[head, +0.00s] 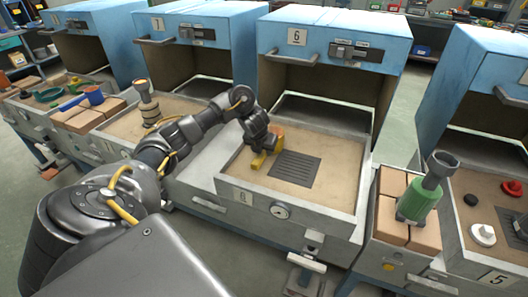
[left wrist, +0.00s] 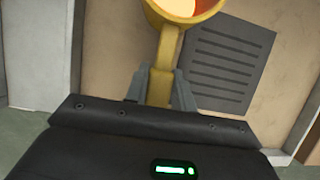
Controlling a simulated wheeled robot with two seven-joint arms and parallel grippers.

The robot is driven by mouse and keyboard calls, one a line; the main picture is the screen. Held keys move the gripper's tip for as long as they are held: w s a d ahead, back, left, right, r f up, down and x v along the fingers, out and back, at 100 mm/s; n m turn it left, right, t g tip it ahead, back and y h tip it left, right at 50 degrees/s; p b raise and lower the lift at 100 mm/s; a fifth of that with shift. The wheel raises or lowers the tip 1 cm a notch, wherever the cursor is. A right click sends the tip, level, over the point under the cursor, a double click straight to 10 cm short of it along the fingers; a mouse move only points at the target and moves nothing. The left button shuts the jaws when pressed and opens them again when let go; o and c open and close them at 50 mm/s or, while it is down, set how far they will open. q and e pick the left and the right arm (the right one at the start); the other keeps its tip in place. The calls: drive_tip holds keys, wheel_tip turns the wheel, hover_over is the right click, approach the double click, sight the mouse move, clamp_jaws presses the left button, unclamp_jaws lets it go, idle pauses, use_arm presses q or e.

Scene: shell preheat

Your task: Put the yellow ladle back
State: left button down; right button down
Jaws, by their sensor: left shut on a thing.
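The yellow ladle (head: 258,161) is at the end of my left arm, above or in the sand-coloured tray (head: 338,196) of the oven marked 6. In the left wrist view the ladle's handle (left wrist: 161,62) runs up between the two grey fingers of my left gripper (left wrist: 158,86), which are shut on it. Its round bowl is at the top edge, partly cut off, with something orange and white inside. In the head view my left gripper (head: 260,146) partly hides the ladle. I cannot tell if it touches the tray. My right gripper is not in view.
A dark slotted plate (head: 295,170) lies in the tray, right of the ladle. To the right, a green cylinder with a grey cup (head: 417,200) stands on bricks. To the left, a brass-coloured stand (head: 148,104) stands in another tray. Blue ovens line the back.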

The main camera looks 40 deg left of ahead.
use_arm(q)
drive_tip(key=c, duration=1.4)
unclamp_jaws()
drive_tip(key=shift+f, duration=0.1)
drive_tip(key=shift+o, duration=1.2)
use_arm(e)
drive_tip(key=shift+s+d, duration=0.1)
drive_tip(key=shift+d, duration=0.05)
use_arm(q)
drive_tip(key=p+v, duration=0.3)
drive_tip(key=v, duration=0.2)
drive_tip(key=shift+w+a+r, duration=0.15)
drive_tip(key=shift+r, duration=0.05)
drive_tip(key=p+v, duration=0.3)
drive_tip(key=v, duration=0.2)
drive_tip(key=shift+s+r, duration=0.2)
drive_tip(key=shift+r, duration=0.15)
drive_tip(key=shift+s+d+r+p, duration=0.2)
drive_tip(key=shift+s+r+p, duration=0.05)
drive_tip(key=shift+r+p, duration=0.2)
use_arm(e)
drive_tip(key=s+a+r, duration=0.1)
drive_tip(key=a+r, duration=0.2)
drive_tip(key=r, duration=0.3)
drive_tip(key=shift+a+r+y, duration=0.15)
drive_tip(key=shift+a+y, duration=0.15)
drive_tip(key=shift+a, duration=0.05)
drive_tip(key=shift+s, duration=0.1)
